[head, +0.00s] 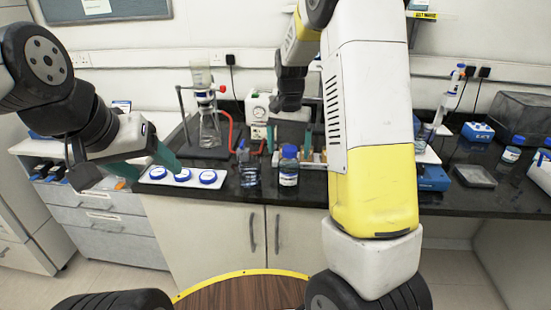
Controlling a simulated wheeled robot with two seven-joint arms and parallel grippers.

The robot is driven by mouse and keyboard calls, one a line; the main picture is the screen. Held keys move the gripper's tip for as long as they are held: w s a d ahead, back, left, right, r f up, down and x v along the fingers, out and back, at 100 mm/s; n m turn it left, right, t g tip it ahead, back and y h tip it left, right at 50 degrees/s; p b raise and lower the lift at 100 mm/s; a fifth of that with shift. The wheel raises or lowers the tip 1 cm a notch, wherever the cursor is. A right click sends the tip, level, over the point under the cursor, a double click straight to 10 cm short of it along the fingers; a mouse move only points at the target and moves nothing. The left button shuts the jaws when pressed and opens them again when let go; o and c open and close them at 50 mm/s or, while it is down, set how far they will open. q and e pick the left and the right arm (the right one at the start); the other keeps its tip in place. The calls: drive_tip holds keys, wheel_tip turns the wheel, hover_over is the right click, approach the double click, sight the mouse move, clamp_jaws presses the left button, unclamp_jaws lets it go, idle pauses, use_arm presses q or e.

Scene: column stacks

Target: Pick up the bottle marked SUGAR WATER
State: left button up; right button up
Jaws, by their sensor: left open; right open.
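No label reads clearly enough to tell which bottle is marked SUGAR WATER. A blue-capped bottle with a pale label (289,168) stands upright near the bench's front edge. A small blue-capped bottle (511,154) stands at the right, and a larger white-labelled one (543,172) is cut by the right frame edge. My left gripper (124,168) is open and empty over the left part of the bench, beside a white tray, apart from the bottles.
The white tray (152,180) holds blue-rimmed dishes. A clear vessel (248,172) stands left of the middle bottle, with a flask stand (207,130) behind. A grey tray (474,176) and a dark box (515,112) are at the right. My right arm hides the bench's middle.

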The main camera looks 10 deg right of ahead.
sight(289, 168)
drive_tip(key=f, duration=0.7)
drive_tip(key=shift+s+f, duration=0.1)
drive_tip(key=shift+s, duration=0.3)
drive_tip(key=shift+c, duration=0.5)
clamp_jaws()
